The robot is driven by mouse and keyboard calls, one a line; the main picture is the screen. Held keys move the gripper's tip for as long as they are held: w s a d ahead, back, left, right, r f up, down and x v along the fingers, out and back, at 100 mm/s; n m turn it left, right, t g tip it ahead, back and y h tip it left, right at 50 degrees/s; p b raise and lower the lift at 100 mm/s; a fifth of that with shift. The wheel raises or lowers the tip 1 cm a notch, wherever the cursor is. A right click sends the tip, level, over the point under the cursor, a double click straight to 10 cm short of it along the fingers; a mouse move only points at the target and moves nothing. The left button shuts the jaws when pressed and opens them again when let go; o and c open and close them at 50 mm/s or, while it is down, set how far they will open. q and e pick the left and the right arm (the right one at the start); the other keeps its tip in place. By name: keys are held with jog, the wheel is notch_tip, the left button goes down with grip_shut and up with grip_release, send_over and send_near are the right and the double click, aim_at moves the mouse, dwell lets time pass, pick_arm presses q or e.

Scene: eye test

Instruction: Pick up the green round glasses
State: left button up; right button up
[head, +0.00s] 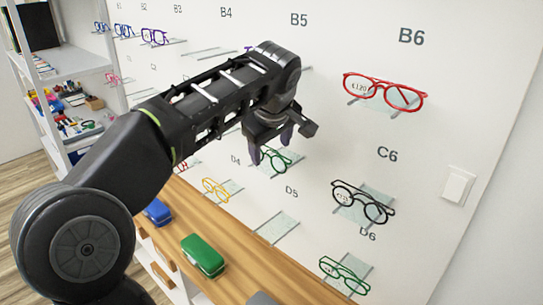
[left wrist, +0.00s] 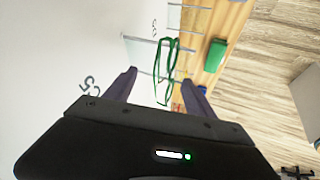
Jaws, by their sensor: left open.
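A pair of green glasses (head: 279,163) rests on a small clear wall shelf, partly hidden behind my left gripper (head: 271,147). The same green glasses show in the left wrist view (left wrist: 161,80), ahead of the fingers and lying across the gap between them. My left gripper is open and empty, its dark fingers pointing toward the glasses. I cannot tell whether a finger touches them. A second green pair (head: 344,274) sits on a shelf below the D6 label. The lens shapes are too small to compare surely. My right gripper is out of view.
Red glasses (head: 385,91), black glasses (head: 362,202) and yellow glasses (head: 215,190) sit on nearby wall shelves. Below, a wooden counter (head: 240,262) holds a green case (head: 203,256) and a blue case (head: 157,212). An empty shelf (head: 277,228) is under the gripper.

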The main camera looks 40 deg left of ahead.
pick_arm(q)
jog(key=shift+c, duration=0.4)
grip_shut()
